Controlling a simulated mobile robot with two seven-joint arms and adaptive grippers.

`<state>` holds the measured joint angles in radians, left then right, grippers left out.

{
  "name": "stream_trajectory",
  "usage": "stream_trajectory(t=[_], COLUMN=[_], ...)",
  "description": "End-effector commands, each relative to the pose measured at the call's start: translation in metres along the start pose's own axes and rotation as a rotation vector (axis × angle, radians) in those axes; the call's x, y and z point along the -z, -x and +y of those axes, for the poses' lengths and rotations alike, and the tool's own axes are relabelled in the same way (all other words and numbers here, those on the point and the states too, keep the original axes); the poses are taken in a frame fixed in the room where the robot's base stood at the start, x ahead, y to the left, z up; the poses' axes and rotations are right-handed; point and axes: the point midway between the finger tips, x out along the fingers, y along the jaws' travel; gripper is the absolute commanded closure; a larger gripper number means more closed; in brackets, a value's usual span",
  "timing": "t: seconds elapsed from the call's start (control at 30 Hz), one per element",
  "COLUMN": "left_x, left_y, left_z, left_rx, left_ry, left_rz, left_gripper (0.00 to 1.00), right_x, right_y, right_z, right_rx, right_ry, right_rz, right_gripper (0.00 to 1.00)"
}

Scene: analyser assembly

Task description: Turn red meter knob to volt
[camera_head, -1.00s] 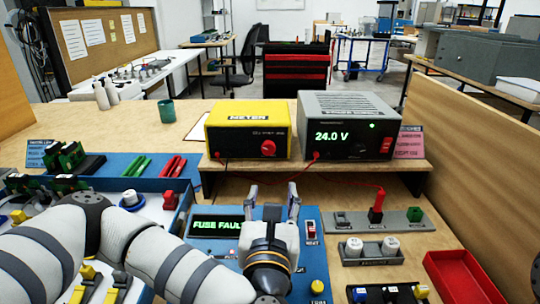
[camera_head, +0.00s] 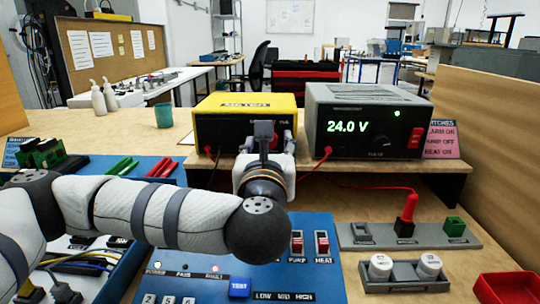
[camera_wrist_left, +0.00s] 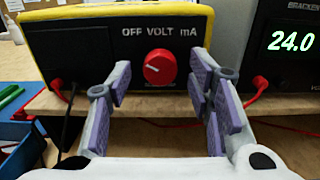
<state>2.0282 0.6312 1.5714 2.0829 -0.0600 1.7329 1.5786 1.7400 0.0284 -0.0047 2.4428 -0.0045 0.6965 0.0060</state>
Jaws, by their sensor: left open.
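The yellow meter (camera_head: 225,103) stands on the wooden shelf, behind my left gripper. In the left wrist view the meter's black front (camera_wrist_left: 80,50) reads OFF, VOLT, mA. Its red knob (camera_wrist_left: 161,66) sits below VOLT, with its white mark pointing up and left, toward OFF. My left gripper (camera_head: 264,132) is raised in front of the meter and hides most of the knob in the head view. In the left wrist view its fingers (camera_wrist_left: 160,82) are open, one on each side of the knob, with nothing between them. I cannot tell contact. My right gripper is not in view.
A grey power supply (camera_head: 368,95) reading 24.0 V stands right of the meter. Red leads (camera_head: 326,152) plug in near the shelf front. Below are a blue panel (camera_head: 325,275) with switches and a grey socket strip (camera_head: 375,232).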

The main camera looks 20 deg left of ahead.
Motion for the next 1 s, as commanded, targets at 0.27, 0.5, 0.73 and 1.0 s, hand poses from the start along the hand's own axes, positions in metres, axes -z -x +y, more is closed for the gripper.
stream_trajectory(t=[0.27, 0.5, 0.73, 1.0], left_x=[-0.001, 0.0, -0.001, -0.004], left_y=[-0.006, -0.005, -0.005, -0.005], left_z=[0.0, 0.0, 0.0, 0.0], left_rx=[0.001, 0.001, 0.001, 0.001], left_ry=[-0.001, -0.001, -0.009, -0.113], left_rz=[0.0, 0.0, 0.0, -0.002], left_gripper=[0.53, 0.98, 1.0, 1.0], right_x=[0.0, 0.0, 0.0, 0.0], right_y=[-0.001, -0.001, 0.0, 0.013], right_z=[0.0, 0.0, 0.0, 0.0], right_rx=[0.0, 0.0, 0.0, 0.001], right_ry=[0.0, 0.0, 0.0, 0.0], right_rz=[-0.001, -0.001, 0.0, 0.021], right_gripper=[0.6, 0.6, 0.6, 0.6])
